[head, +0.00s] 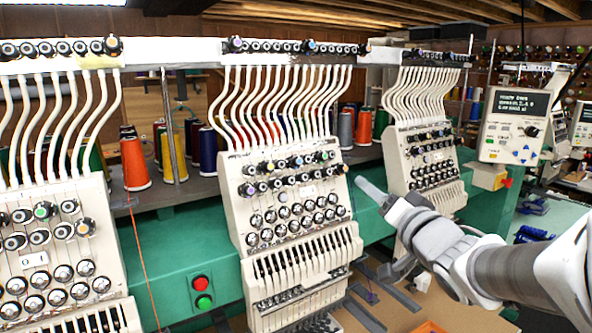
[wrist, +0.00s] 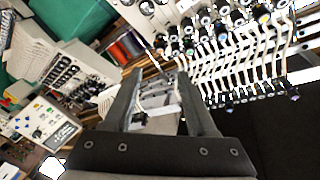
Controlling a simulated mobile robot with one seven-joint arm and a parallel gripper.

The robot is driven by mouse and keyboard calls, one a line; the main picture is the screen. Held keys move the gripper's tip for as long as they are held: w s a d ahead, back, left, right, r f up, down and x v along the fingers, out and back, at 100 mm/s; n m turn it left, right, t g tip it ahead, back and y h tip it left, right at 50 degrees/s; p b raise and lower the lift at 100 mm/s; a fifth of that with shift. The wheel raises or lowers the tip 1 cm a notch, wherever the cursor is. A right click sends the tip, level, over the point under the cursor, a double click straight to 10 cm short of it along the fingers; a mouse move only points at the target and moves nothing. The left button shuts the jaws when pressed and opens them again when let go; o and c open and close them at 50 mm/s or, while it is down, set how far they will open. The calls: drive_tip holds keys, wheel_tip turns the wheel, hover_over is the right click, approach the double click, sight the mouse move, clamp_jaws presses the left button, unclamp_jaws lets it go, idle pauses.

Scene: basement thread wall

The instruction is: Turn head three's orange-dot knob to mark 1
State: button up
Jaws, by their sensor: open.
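Three embroidery heads with rows of small knobs show in the head view: a left one (head: 55,235), a middle one (head: 290,215) and a right one (head: 425,160). Their number labels are too small to read, so I cannot tell which is head three. Several knobs have coloured centres; I cannot pick out the orange dot or its mark for certain. My gripper (head: 378,222) is open and empty, in front of the gap between the middle and right heads, touching no knob. In the wrist view its two fingers (wrist: 158,76) are apart, with knobs beyond at the upper right.
A control panel (head: 515,125) with a screen stands at the right. Thread cones, including an orange one (head: 134,165), stand on the shelf behind the heads. A green beam (head: 170,270) with red and green buttons (head: 202,292) runs between heads. White thread tubes rise above each head.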

sight(345, 169)
drive_tip(key=p+x, duration=0.1)
drive_tip(key=x, duration=1)
drive_tip(key=shift+w+a+p, duration=0.1)
drive_tip(key=shift+w+p, duration=0.2)
drive_tip(key=shift+w, duration=0.05)
clamp_jaws()
